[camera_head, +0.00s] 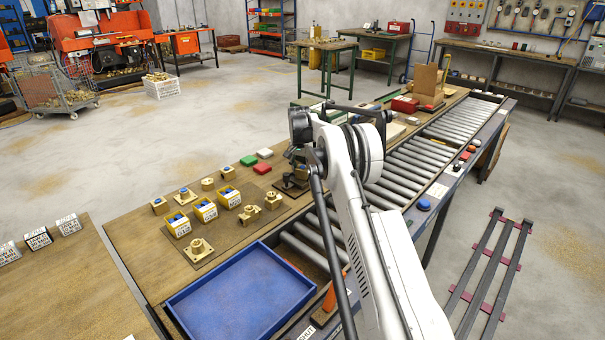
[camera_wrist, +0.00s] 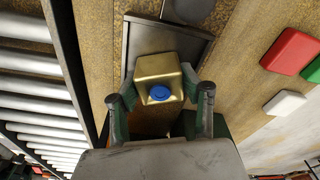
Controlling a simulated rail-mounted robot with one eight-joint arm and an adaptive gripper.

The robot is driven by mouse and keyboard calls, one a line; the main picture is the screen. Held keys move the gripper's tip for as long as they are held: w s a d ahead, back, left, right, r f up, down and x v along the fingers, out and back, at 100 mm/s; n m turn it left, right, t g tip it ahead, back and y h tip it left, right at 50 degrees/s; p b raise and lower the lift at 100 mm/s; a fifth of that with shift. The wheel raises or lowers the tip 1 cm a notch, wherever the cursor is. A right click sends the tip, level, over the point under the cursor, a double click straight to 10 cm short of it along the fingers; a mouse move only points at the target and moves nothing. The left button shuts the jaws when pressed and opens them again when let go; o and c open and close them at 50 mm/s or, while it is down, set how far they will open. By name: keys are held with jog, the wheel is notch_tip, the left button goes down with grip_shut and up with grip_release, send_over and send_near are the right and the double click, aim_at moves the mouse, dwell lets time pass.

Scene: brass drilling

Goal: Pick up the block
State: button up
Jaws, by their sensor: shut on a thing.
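The block (camera_wrist: 156,66) is brass with a round blue spot on its near face, seen in the middle of the wrist view. My gripper (camera_wrist: 160,90) is shut on it, with one finger on each side. The block is over a dark metal plate (camera_wrist: 192,42); I cannot tell whether it touches the plate. In the head view my gripper (camera_head: 296,165) is over the wooden bench beside the roller conveyor, and the block in it is not clear to see there.
Red (camera_head: 262,168), green (camera_head: 248,160) and white (camera_head: 264,153) pieces lie left of my gripper. Several brass fittings and yellow-and-white boxes (camera_head: 205,210) stand further left. A blue tray (camera_head: 240,295) is in front. The roller conveyor (camera_head: 420,160) runs along the right.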

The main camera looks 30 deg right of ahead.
grip_shut()
jog(key=shift+r, duration=0.2)
